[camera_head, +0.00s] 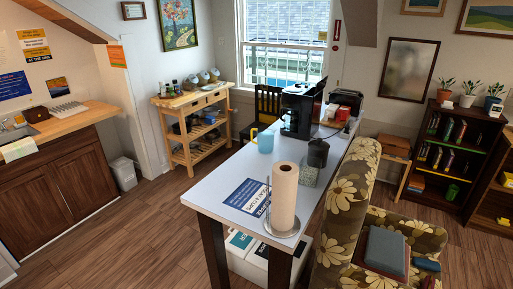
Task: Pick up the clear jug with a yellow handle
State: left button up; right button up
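The jug (265,142) stands upright on the long white-topped table (224,180), left of the black coffee machine. It looks light blue and see-through, and its yellow handle (254,135) points to the left. Nothing touches the jug that I can see. Neither of my grippers shows in the head view.
Near the jug on the table are a coffee machine (297,115), a dark-lidded jar (317,153) and a paper towel roll (284,195). A flowered armchair (345,215) borders the table's right side. Open wooden floor (150,225) lies to the left.

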aim_at(265, 133)
jog(key=i+j+u, duration=0.25)
jog(key=u, duration=0.15)
jog(key=i+j+u, duration=0.45)
jog(key=i+u, duration=0.5)
jog(key=u, duration=0.15)
jog(key=i+j, duration=0.15)
jog(key=i, duration=0.55)
jog(key=i+j, duration=0.2)
jog(key=i, duration=0.55)
